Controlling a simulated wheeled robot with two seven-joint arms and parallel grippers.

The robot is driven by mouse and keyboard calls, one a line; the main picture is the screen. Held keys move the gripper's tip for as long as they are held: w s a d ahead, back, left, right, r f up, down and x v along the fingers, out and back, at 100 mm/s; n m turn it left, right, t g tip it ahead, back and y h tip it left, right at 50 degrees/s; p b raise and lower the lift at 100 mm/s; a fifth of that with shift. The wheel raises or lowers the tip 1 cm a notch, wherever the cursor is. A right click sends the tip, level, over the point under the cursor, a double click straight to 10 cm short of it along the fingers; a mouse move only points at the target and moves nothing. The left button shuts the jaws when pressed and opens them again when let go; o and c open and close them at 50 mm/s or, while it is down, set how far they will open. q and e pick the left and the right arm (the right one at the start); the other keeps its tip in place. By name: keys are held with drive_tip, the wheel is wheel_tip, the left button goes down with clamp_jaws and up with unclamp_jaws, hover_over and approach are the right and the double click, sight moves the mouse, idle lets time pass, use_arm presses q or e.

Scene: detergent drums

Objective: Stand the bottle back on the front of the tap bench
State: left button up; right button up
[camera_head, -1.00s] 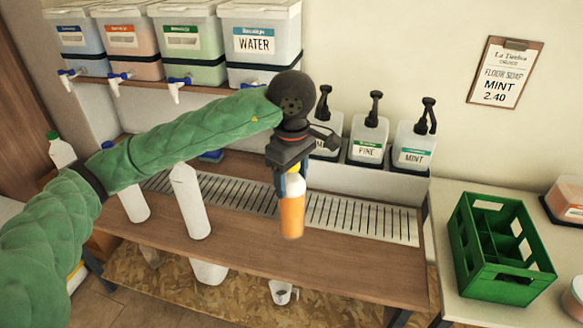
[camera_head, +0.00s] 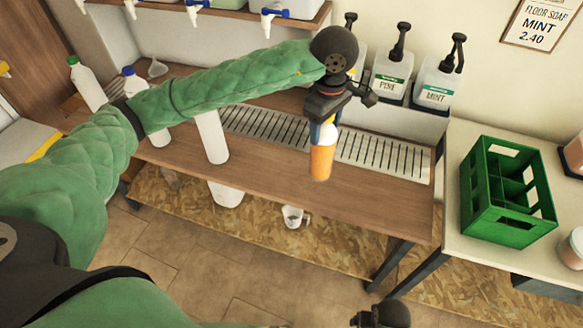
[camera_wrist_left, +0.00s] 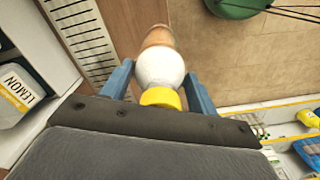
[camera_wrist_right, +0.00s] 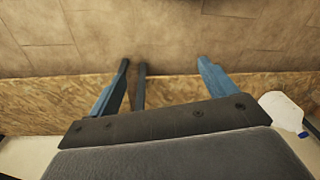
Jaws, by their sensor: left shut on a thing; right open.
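The bottle (camera_head: 321,160) is upright, with orange contents, a white upper part and a yellow cap. My left gripper (camera_head: 327,119) is shut on it near the top. In the left wrist view the bottle (camera_wrist_left: 160,70) sits between the two blue fingers. The bottle shows over the front part of the wooden tap bench (camera_head: 270,178); I cannot tell whether its base touches the wood. My right gripper (camera_wrist_right: 165,75) is open and empty, pointing at the floor; part of it shows at the bottom edge of the head view.
Several white bottles, one being (camera_head: 212,138), stand on the bench's left half. A slotted drip grate (camera_head: 385,155) runs behind. Pump bottles stand at the back. A green crate (camera_head: 505,235) is on the right table. A white mug (camera_head: 292,216) is on the shelf below.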

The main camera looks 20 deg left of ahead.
use_arm(q)
drive_tip(key=shift+w+f+m, duration=1.4)
drive_tip(key=shift+w+m, duration=0.6)
drive_tip(key=shift+w, duration=0.8)
drive_tip(key=w+a+f+p, duration=0.3)
drive_tip(key=a+f+p, duration=0.5)
drive_tip(key=a+f, duration=0.3)
use_arm(e)
drive_tip(key=s+d+f, duration=0.2)
drive_tip(key=f, duration=0.7)
drive_tip(key=s+d+f+t, duration=0.1)
drive_tip(key=s+d+f, duration=0.1)
drive_tip(key=f, duration=0.8)
drive_tip(key=s+d+f, duration=0.2)
drive_tip(key=s+f, duration=0.1)
drive_tip(key=f, duration=0.6)
drive_tip(key=shift+s+f+t+h, duration=0.2)
drive_tip(key=shift+t+h, duration=0.1)
drive_tip(key=shift+t, duration=0.1)
use_arm(q)
drive_tip(key=shift+f, duration=0.1)
use_arm(e)
drive_tip(key=shift+w+a+r, duration=0.1)
drive_tip(key=shift+w+r, duration=0.1)
drive_tip(key=shift+w, duration=0.05)
use_arm(q)
drive_tip(key=o, duration=1.2)
drive_tip(key=shift+c, duration=0.2)
use_arm(e)
drive_tip(key=shift+s, duration=0.1)
